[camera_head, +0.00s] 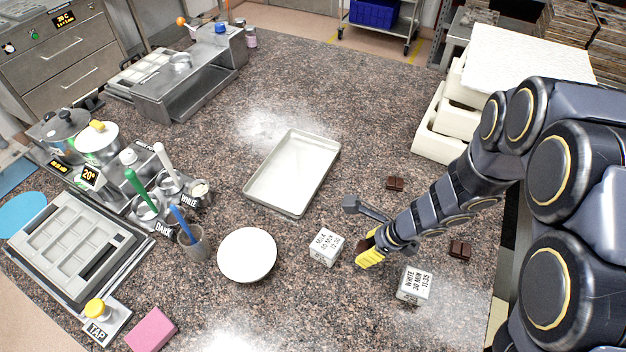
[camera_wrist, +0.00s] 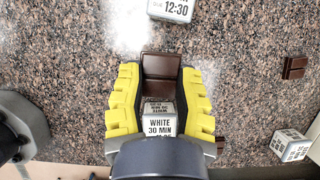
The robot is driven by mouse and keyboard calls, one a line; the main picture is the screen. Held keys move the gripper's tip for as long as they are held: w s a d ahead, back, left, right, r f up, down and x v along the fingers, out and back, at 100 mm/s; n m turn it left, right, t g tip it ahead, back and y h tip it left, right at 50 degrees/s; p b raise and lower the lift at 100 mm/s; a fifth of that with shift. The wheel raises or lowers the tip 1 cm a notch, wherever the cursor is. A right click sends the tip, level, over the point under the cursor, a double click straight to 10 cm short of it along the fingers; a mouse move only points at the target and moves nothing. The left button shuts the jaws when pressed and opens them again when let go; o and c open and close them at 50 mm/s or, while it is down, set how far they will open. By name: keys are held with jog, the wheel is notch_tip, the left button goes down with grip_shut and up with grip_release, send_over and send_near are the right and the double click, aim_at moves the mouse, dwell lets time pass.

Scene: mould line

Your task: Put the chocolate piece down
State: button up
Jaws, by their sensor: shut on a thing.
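My gripper (camera_head: 368,252), with yellow ribbed fingers, is over the granite worktop, right of the round white disc and near the small labelled blocks. In the wrist view, my gripper (camera_wrist: 159,90) is shut on a dark brown chocolate piece (camera_wrist: 160,67), which lies between the fingertips. A brown part of this chocolate piece (camera_head: 365,242) shows beside the yellow fingers in the head view. Its height above the worktop is hard to tell. Other chocolate pieces lie on the worktop, one behind the gripper (camera_head: 395,183) and one to the right (camera_head: 460,249).
A MILK block (camera_head: 325,246) stands left of the gripper and a WHITE block (camera_head: 415,284) to its right. A shallow metal tray (camera_head: 248,197) lies behind left, and the white disc (camera_head: 247,255) is at left. White stacked crates (camera_head: 440,145) stand behind right. The worktop's back middle is clear.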

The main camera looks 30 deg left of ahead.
jog(key=w+a+r+m+t, duration=0.15)
jog(key=w+a, duration=0.25)
jog(key=a, duration=0.6)
jog(key=w+a+r+m, duration=0.2)
jog(key=w+a+m, duration=0.15)
jog(key=a, duration=0.55)
send_over(286, 168)
jog(key=d, duration=0.1)
jog(key=shift+n, duration=0.3)
jog(key=f, duration=0.9)
jog(key=shift+s+d, duration=0.1)
jog(key=shift+s, duration=0.15)
jog(key=shift+w+f, duration=0.1)
jog(key=shift+f, duration=1.8)
jog(key=shift+f, duration=0.15)
jog(key=o, duration=0.8)
jog(key=shift+o, duration=0.2)
